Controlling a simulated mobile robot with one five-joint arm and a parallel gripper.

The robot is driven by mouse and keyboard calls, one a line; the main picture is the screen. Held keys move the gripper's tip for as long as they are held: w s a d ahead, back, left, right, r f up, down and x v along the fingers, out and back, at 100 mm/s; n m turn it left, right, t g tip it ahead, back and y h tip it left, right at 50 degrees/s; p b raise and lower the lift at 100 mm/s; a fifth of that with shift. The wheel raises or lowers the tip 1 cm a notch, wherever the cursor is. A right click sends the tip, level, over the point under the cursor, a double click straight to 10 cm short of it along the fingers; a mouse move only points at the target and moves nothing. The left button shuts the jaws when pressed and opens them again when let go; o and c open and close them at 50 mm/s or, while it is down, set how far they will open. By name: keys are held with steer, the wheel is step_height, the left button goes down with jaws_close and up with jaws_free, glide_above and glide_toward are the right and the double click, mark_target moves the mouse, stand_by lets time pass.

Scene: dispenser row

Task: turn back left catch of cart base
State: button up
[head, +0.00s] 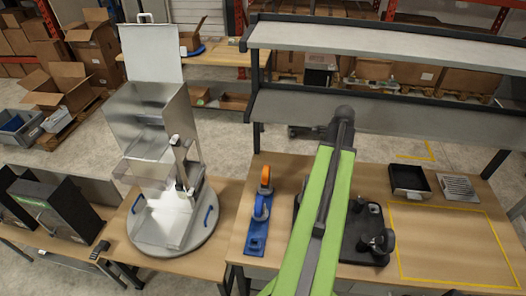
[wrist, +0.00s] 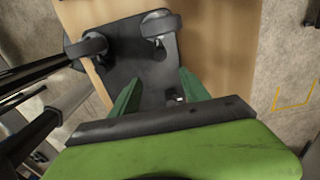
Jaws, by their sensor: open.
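The cart base (wrist: 150,68) is a dark plate lying on the wooden table, with casters standing up from it. In the wrist view one caster (wrist: 87,45) is at its left corner and another (wrist: 158,25) is at its top edge. In the head view my green arm hides the middle of the cart base (head: 357,238), and a dark caster (head: 383,242) stands at its front right. My gripper (wrist: 160,76) is open above the plate, its green fingers apart with nothing held between them. I cannot make out which part is the back left catch.
A blue bracket (head: 257,235) with blue and orange casters lies left of the cart base. A black tray (head: 408,190) and a grated plate (head: 458,188) lie at the right, behind a bare yellow-outlined area (head: 450,245). A metal dispenser (head: 150,125) stands on a turntable at left.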

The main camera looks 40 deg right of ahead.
steer(key=w+a+n+b, duration=0.1)
steer(key=w+a+n, duration=1)
steer(key=w+a, duration=0.6)
steer(key=shift+w+r, duration=0.25)
steer(key=shift+w, duration=0.9)
steer(key=w+a+f+n+b, duration=0.2)
steer(key=w+a+f+b, duration=0.3)
steer(key=a, duration=0.4)
steer(key=w+a+f+n+b, duration=0.2)
steer(key=w+a+f+b, duration=0.2)
steer(key=a+f+b, duration=0.35)
steer(key=a+f+n+b, duration=0.4)
steer(key=a+n, duration=0.3)
steer(key=a, duration=0.3)
steer(key=s+a+f+n+b, duration=0.1)
steer(key=a+f+n+b, duration=0.3)
steer(key=a, duration=0.7)
steer(key=n, duration=0.2)
steer(key=shift+f+n+b, duration=0.25)
steer(key=shift+n+b, duration=0.15)
